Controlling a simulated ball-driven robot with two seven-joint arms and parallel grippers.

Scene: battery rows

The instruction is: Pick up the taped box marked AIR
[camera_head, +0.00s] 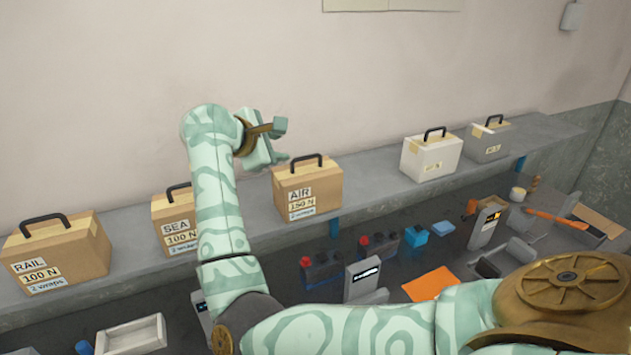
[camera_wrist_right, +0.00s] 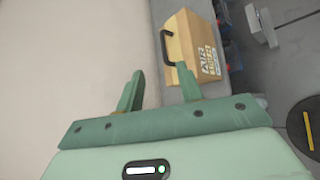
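The brown taped box marked AIR (camera_head: 308,190) stands upright on the grey wall shelf. It has a black handle on top (camera_head: 306,160) and a label reading 150 N, 2 wraps. My right gripper (camera_head: 281,141) is left of the handle and a little higher, open and empty. In the right wrist view its two fingers (camera_wrist_right: 158,88) are spread apart. The AIR box (camera_wrist_right: 186,50) lies there ahead and to the right, beyond the right finger, with its handle (camera_wrist_right: 166,38) facing the wall side. I see no contact. My left gripper is not in view.
Boxes marked SEA (camera_head: 172,218) and RAIL (camera_head: 60,252) stand left on the shelf (camera_head: 370,185). My right arm partly hides SEA. A white box (camera_head: 432,157) and a grey box (camera_head: 488,141) stand right. Below are red-capped batteries (camera_head: 322,268) and an orange sheet (camera_head: 430,284).

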